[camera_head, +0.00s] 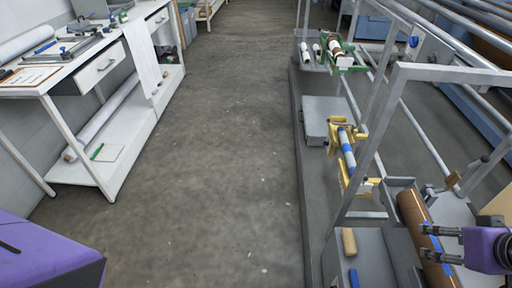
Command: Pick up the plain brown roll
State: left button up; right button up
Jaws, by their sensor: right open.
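The plain brown roll (411,211) lies lengthwise at the lower right, slanting toward the bottom edge. My right gripper (431,242) comes in from the right edge. Its two fingers are apart, and their blue tips overlap the roll's right side in the picture. It is open and holds nothing; I cannot tell whether the tips touch the roll. The fingers hide part of the roll. My left gripper is not in view.
A short tan roll (349,241) and a blue piece (353,278) lie left of the brown roll. A grey metal frame (378,150) rises nearby. A yellow holder (334,126) carries a blue-and-white roll (346,149). A white workbench (75,72) stands left; the floor between is clear.

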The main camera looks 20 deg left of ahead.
aim_at(434, 242)
jog(key=shift+w+a+f, duration=0.15)
jog(key=shift+w+f, duration=0.1)
jog(key=shift+f, duration=0.6)
jog(key=shift+w+a+f, duration=0.25)
jog(key=shift+a+f, duration=0.15)
jog(key=shift+f, duration=0.35)
jog(key=x, duration=0.2)
jog(key=shift+w+a+f+b, duration=0.1)
jog(key=shift+w+f+b, duration=0.15)
jog(key=shift+w+b, duration=0.05)
jog(key=shift+w+f, duration=0.2)
jog(key=shift+f, duration=0.1)
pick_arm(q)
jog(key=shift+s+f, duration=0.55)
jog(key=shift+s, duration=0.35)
pick_arm(e)
jog(key=shift+r, duration=0.1)
jog(key=c, duration=1.6)
